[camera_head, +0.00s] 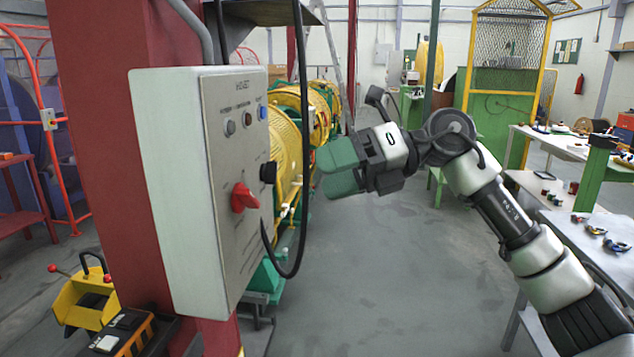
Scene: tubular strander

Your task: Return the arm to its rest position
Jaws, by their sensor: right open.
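My right gripper (341,169) has two green-padded fingers and is open and empty. It points left, in the air to the right of the control box (171,185), apart from it. My right arm comes in from the lower right and is bent at the wrist. The grey front panel (235,150) of the box carries a red rotary knob (243,197), a black button (267,172) and several small buttons or lamps near the top. My left gripper is not in view.
A red column (120,130) stands behind the box, and a black cable (303,200) loops down beside it. Yellow strander rings (285,150) stand behind. Work tables with small items (590,228) stand at right. The grey floor (400,280) between is clear.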

